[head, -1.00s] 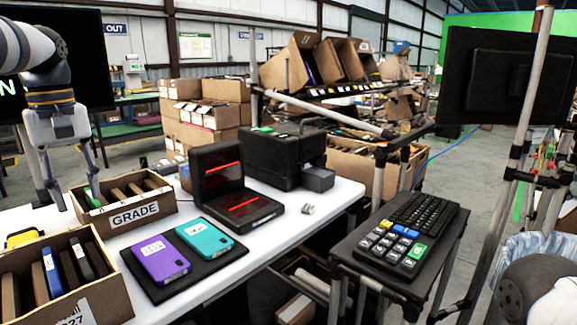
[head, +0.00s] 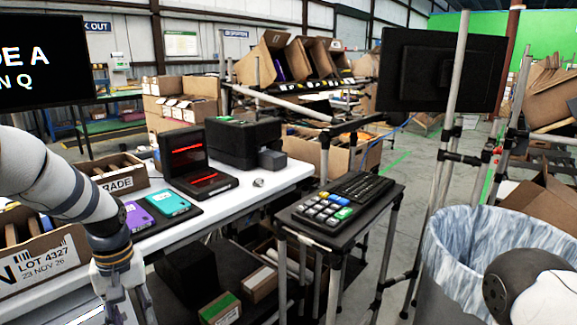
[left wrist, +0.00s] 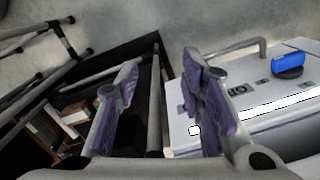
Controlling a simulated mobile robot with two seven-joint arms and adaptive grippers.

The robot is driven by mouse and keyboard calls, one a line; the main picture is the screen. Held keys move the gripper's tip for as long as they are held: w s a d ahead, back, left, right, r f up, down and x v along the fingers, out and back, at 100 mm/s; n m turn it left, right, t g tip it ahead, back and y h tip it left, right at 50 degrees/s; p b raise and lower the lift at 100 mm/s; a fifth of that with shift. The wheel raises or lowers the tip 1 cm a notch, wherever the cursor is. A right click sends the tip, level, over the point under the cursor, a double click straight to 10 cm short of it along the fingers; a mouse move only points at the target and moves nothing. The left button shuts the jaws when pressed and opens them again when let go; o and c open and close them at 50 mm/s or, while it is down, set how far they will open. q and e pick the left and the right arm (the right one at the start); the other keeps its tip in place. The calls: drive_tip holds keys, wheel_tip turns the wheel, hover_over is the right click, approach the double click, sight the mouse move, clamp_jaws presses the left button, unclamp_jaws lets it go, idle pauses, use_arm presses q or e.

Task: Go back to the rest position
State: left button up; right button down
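My left gripper (head: 125,300) hangs at the lower left of the head view, in front of the table's front edge, and its fingertips run to the bottom of the frame. In the left wrist view its two fingers (left wrist: 165,95) are spread apart with nothing between them. My right arm shows only as a rounded link at the lower right of the head view; its gripper is outside the frames.
A white table (head: 225,215) carries a purple phone (head: 138,217), a teal phone (head: 167,202), a scanner-like black box (head: 200,181) and cartons (head: 40,265). A keypad stand (head: 335,205) and a lined bin (head: 470,265) stand right. A blue object (left wrist: 290,62) lies on a white surface.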

use_arm(q)
drive_tip(key=s+d+f+m, duration=0.1)
drive_tip(key=s+d+f, duration=0.3)
drive_tip(key=s+f, duration=0.45)
drive_tip(key=s+d+f+m, duration=0.2)
drive_tip(key=s+d+f, duration=0.1)
drive_tip(key=s+f, duration=0.5)
drive_tip(key=s+d+m+g, duration=0.1)
drive_tip(key=s+d+m, duration=0.1)
drive_tip(key=s, duration=2.1)
drive_tip(key=shift+d+r+m+g, duration=0.2)
drive_tip(key=shift+d+m+g, duration=0.15)
drive_tip(key=shift+d, duration=0.25)
